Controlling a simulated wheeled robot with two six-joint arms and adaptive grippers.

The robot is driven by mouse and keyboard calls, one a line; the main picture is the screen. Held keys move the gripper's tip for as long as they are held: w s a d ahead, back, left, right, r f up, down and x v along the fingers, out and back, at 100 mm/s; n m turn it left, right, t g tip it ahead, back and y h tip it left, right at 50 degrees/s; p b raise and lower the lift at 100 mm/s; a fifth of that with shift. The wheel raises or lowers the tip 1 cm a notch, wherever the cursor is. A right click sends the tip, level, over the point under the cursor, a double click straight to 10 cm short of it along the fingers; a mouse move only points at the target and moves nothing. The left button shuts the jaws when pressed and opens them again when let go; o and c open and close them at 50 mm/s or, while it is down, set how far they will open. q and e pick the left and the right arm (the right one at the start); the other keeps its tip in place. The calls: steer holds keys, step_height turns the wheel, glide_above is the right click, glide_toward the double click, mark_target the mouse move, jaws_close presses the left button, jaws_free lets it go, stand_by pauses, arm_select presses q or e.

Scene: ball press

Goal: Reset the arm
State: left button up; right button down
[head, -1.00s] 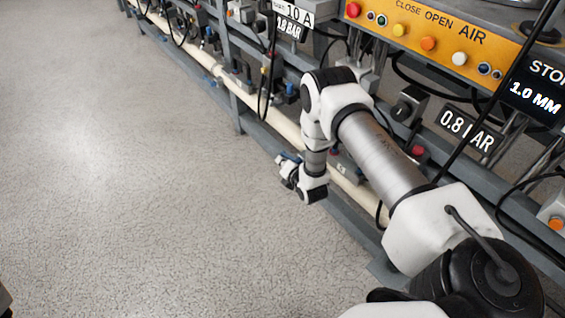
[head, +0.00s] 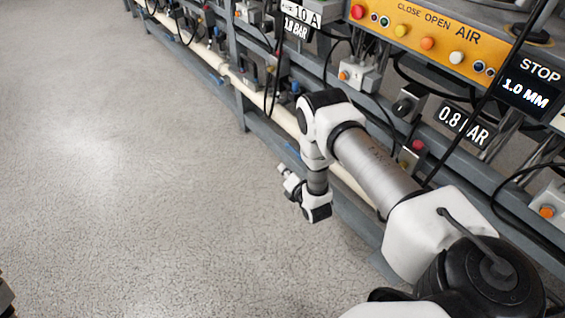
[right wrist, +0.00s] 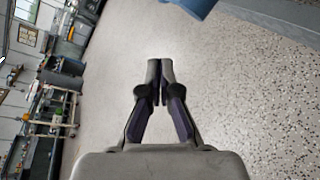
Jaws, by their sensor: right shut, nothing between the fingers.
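My right arm (head: 374,168) reaches up from the lower right corner of the head view, bent at the elbow, with its wrist hanging over the floor beside the machine rack. In the right wrist view my right gripper (right wrist: 160,66) is shut and empty, its two dark fingers together over bare floor. In the head view its fingers are too small and hidden to make out. My left gripper is not in view.
The rack has an orange button panel (head: 428,42), a pressure display (head: 464,125), a thickness display (head: 525,94), cables and a pale pipe. Open speckled floor (head: 130,190) fills the left. In the right wrist view a blue object (right wrist: 200,5) is at the top.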

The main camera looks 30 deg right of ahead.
steer(key=v, duration=0.2)
steer(key=p+v, duration=0.1)
steer(key=v, duration=0.3)
steer(key=shift+s+d+f, duration=0.1)
steer(key=shift+d+f, duration=0.1)
steer(key=shift+f, duration=0.15)
